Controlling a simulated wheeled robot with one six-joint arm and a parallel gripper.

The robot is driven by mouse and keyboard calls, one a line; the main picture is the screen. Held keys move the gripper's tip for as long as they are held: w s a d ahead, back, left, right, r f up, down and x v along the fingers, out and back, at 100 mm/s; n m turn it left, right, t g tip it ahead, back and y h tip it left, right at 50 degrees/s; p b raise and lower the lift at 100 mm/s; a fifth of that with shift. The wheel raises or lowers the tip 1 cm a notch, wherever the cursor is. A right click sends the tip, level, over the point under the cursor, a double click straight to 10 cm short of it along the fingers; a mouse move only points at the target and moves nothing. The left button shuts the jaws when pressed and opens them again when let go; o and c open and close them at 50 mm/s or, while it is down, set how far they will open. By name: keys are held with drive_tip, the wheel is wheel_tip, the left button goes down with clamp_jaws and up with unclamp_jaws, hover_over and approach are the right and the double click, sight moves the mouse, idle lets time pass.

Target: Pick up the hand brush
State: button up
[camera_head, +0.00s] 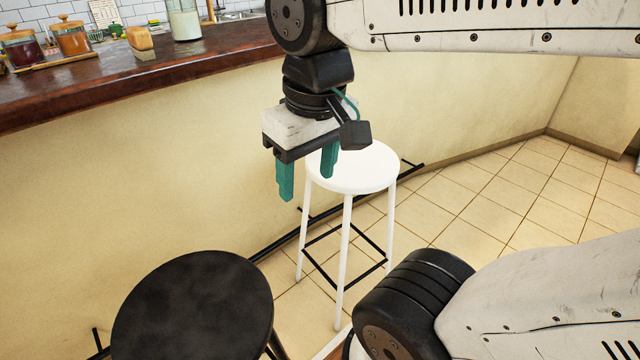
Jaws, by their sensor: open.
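The hand brush (140,42) appears to be the small block with a tan wooden top and paler lower part on the dark wooden counter (170,68), at the upper left. My gripper (307,184) has two teal fingers pointing down, spread apart with nothing between them. It hangs in front of the counter's cream wall, to the right of and lower in the picture than the brush, well apart from it. In the picture its right finger overlaps the edge of the white stool.
Spice jars (72,37) on a board stand left of the brush, and a glass jar (184,20) stands right of it. A white stool (355,168) and a black stool (195,308) stand before the counter. Tiled floor (500,190) is open at right.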

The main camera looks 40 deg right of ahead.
drive_tip(key=s+f, duration=0.2)
drive_tip(key=shift+s+f, duration=0.2)
drive_tip(key=shift+f, duration=0.15)
drive_tip(key=shift+o, duration=0.4)
